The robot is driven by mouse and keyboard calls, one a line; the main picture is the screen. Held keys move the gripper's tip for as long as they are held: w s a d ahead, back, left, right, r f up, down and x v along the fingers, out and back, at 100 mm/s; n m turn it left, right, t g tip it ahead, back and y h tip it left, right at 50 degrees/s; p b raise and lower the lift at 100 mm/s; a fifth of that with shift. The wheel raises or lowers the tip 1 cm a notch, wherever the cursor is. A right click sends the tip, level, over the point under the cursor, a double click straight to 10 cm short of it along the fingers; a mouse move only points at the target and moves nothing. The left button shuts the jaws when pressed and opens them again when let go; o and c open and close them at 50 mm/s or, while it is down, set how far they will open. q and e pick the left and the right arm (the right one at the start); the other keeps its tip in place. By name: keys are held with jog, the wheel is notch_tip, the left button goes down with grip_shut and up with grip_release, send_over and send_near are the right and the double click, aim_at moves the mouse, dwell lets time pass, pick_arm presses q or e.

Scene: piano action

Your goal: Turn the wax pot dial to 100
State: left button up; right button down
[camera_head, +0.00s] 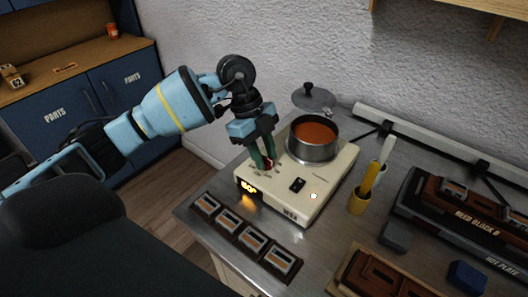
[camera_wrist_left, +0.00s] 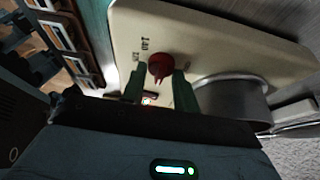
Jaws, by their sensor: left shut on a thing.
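The wax pot heater (camera_head: 328,188) is a cream box on the metal bench, with a steel pot (camera_head: 312,150) of orange-brown wax on it. Its red dial (camera_wrist_left: 160,67) sits on the top face. My left gripper (camera_head: 264,166) points down over the heater's left part, its green fingers shut on the dial. In the left wrist view the fingers lie on either side of the dial, which mostly hides in the head view. My right gripper is not in view.
A round lid (camera_head: 313,99) is behind the pot. A row of dark framed blocks (camera_head: 243,238) lies in front.

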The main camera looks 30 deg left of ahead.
pick_arm(q)
jog(key=shift+w+r+m+p, duration=0.1)
jog(key=shift+r+m+p, duration=0.1)
jog(key=shift+m+p, duration=0.35)
jog(key=m+g, duration=0.1)
jog(key=m, duration=0.1)
jog(key=shift+m+y, duration=0.35)
jog(key=shift+y, duration=0.05)
jog(key=shift+w+d+f+m+g+y+p, duration=0.1)
jog(key=shift+m+g+y+p, duration=0.25)
jog(key=shift+m, duration=0.8)
jog(key=shift+w+d+f+m+g+y+p, duration=0.15)
jog(key=shift+m+g, duration=0.3)
jog(key=shift+m, duration=0.7)
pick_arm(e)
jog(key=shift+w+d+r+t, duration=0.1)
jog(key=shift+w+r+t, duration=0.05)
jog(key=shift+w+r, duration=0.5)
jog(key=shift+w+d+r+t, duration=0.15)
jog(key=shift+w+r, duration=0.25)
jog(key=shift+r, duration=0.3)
pick_arm(q)
jog(key=shift+s+a+r, duration=0.1)
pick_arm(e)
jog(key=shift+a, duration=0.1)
pick_arm(q)
jog(key=o, duration=1)
jog(key=shift+c, duration=0.2)
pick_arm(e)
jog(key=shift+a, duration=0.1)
